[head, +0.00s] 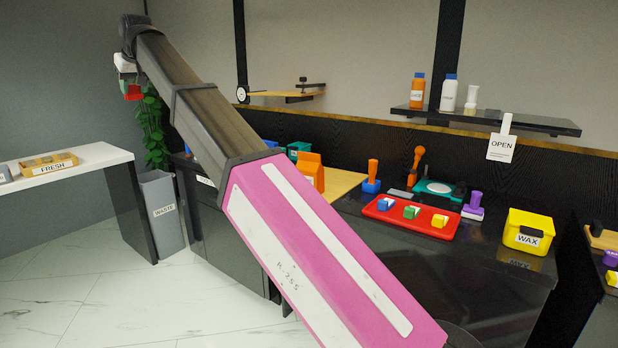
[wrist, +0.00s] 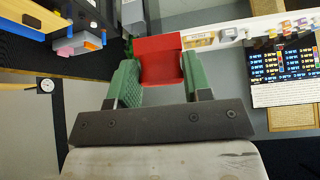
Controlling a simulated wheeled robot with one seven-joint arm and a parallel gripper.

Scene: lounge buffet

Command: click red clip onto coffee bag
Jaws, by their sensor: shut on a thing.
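My gripper (head: 127,82) is raised high at the upper left of the head view, well above the floor. In the wrist view its green fingers (wrist: 157,78) are shut on the red clip (wrist: 158,58), which sits between them and sticks out past the tips. The red clip also shows in the head view (head: 133,92) as a small red piece. An orange bag-like thing (head: 312,167) stands on the counter, partly hidden behind my arm; I cannot tell if it is the coffee bag. The gripper is far from it.
A red tray (head: 382,213) with small coloured clips lies on the dark counter. A yellow WAX box (head: 526,247) stands at its right. A white side counter (head: 108,156) holds a FRESH tray (head: 32,171). A grey WASTE bin (head: 158,233) and a plant (head: 152,125) are below my gripper.

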